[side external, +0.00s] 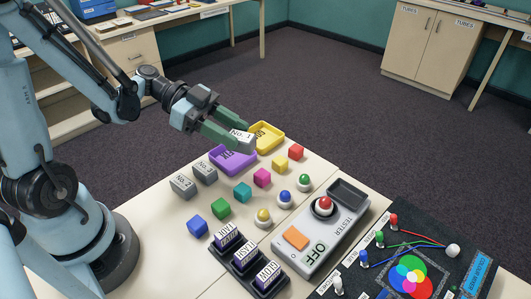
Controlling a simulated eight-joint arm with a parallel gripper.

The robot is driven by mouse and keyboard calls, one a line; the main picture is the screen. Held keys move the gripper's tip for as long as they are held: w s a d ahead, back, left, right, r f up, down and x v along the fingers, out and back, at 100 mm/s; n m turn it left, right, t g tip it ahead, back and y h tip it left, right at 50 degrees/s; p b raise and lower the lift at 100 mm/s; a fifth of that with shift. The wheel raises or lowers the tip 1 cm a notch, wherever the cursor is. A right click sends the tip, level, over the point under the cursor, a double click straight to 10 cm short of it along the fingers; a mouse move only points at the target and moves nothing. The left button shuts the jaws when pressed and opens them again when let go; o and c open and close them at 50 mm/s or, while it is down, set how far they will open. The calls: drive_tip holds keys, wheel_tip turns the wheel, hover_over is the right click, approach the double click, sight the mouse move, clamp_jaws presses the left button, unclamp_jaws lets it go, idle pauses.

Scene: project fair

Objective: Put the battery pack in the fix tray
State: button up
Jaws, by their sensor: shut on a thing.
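My gripper (236,132), with green fingers, is shut on a grey battery pack (241,146) whose white top label seems to read "No. 1". The pack is held over the area of two shallow trays at the far side of the table. In the picture it overlaps the purple tray (218,164) and the near left edge of the yellow tray (273,142). Its height above them is hard to judge. Both trays carry labels that are partly hidden or too small to read surely, so I cannot tell which one is marked fix.
Two more grey packs (183,187) (205,173) stand left of the purple tray. Several coloured cubes (262,177) and dome-topped buttons (285,198) stand nearer. A grey tester (325,236) with an OFF sign, a black stamp rack (257,278) and a black lamp board (440,225) fill the front.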

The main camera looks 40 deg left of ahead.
drive_tip(key=w+a+f, duration=0.1)
drive_tip(key=a, duration=0.1)
drive_tip(key=w+a+f, duration=0.1)
drive_tip(key=a+f, duration=0.1)
drive_tip(key=a, duration=0.1)
drive_tip(key=w+a+f, duration=0.1)
drive_tip(key=a+f, duration=0.1)
drive_tip(key=a, duration=0.1)
drive_tip(key=shift+w+f, duration=0.2)
drive_tip(key=shift+w, duration=0.1)
drive_tip(key=shift+f, duration=1.95)
drive_tip(key=o, duration=1.2)
drive_tip(key=shift+c, duration=0.2)
drive_tip(key=shift+a, duration=0.1)
